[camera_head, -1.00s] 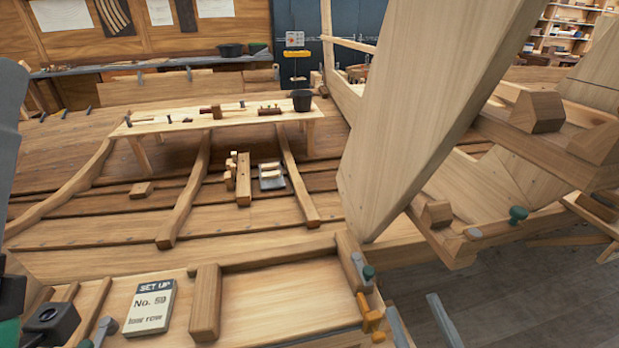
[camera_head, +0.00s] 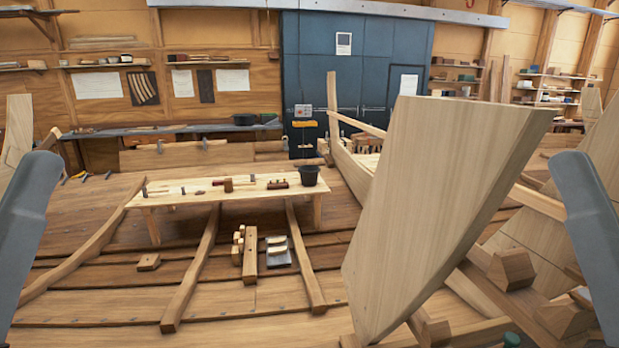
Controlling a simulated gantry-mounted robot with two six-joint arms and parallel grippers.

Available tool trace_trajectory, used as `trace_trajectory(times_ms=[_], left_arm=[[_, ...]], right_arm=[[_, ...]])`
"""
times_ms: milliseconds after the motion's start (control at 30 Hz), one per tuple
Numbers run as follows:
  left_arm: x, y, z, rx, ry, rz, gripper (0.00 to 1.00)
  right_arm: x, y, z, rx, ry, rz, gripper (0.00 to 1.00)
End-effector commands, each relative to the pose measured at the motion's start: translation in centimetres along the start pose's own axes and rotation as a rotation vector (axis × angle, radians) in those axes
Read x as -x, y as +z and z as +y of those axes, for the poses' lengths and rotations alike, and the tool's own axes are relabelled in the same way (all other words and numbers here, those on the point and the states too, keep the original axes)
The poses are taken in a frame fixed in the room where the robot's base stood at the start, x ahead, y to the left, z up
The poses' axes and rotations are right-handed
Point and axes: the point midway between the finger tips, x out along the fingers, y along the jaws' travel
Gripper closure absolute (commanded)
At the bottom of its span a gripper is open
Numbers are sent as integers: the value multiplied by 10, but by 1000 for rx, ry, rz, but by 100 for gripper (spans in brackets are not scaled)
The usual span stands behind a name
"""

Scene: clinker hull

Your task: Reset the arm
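My two arms show only as grey links at the left and right edges of the head view. Neither gripper is in view, so I cannot see their fingers or whether they hold anything. A large pale plank (camera_head: 430,205) rises at a slant right of centre, close to the camera. No loose object is seen in contact with my arms.
A low wooden bench (camera_head: 165,194) with tools and a black bucket (camera_head: 308,174) stands on the planked hull floor. Curved ribs (camera_head: 192,275) cross the floor. Wooden blocks (camera_head: 249,255) lie between them. Blue cabinets (camera_head: 345,75) stand behind.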

Motion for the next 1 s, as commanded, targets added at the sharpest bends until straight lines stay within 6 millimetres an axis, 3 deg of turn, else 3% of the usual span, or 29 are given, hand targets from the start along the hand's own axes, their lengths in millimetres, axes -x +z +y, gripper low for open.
trace_trajectory(times_ms=[33, 200, 400, 500, 800, 867, 1000], left_arm=[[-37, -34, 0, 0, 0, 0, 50], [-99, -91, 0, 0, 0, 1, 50], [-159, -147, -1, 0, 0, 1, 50], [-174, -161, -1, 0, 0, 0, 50], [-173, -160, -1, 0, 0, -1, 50], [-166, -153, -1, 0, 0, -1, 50], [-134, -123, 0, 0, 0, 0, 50]], right_arm=[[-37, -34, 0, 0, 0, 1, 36], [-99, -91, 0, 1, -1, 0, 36], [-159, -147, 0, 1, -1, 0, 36], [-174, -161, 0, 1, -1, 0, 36], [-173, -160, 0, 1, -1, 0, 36], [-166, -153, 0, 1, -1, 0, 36], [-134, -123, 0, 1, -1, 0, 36]])
